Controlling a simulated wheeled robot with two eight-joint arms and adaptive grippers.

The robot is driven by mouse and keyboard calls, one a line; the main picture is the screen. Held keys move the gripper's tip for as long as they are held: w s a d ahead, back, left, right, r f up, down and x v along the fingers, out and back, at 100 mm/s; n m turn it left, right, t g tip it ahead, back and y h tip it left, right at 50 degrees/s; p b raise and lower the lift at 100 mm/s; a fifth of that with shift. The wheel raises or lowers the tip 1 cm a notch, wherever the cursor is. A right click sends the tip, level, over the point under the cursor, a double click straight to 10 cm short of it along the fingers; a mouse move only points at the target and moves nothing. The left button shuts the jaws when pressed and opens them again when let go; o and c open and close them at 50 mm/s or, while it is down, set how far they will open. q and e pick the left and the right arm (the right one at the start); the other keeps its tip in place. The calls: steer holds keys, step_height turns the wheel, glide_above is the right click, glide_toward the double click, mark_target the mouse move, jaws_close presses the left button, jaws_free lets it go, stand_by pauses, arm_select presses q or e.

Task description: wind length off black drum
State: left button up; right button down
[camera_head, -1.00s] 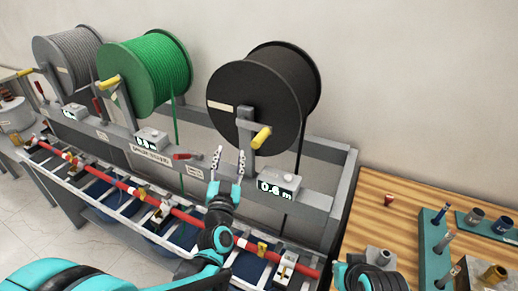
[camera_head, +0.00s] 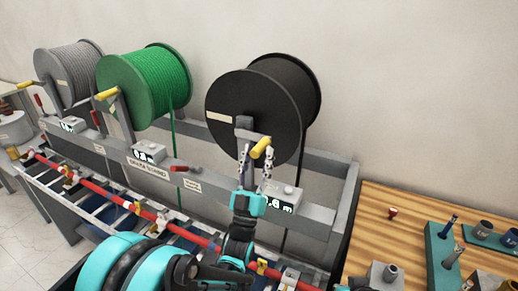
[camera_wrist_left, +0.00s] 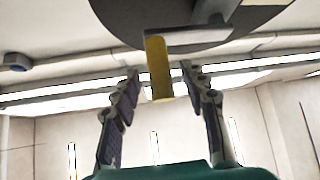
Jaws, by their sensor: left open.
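The black drum (camera_head: 262,105) stands at the right of the row of drums on a grey rack. Its yellow crank handle (camera_head: 261,147) sticks out at the lower front of the drum. My left gripper (camera_head: 256,160) is open just below the handle in the head view. In the left wrist view the handle (camera_wrist_left: 158,68) hangs between the two spread fingers (camera_wrist_left: 158,72), with gaps on both sides. The length display (camera_head: 281,202) below the drum is partly covered by my gripper. My right gripper is not in view.
A green drum (camera_head: 147,84) and a grey drum (camera_head: 68,68) stand to the left with their own yellow cranks. A red-handled tool (camera_head: 185,169) lies on the rack beam. A wooden bench (camera_head: 400,219) with fittings stands at the right.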

arm_select(q)
steer(key=shift+x, duration=1)
jaws_close()
step_height(320, 180, down, 3)
steer(key=b, duration=0.3)
steer(key=shift+a+r, duration=0.1)
steer(key=shift+a, duration=0.05)
steer(key=shift+r, duration=0.1)
jaws_free()
steer(key=shift+w+a, duration=0.1)
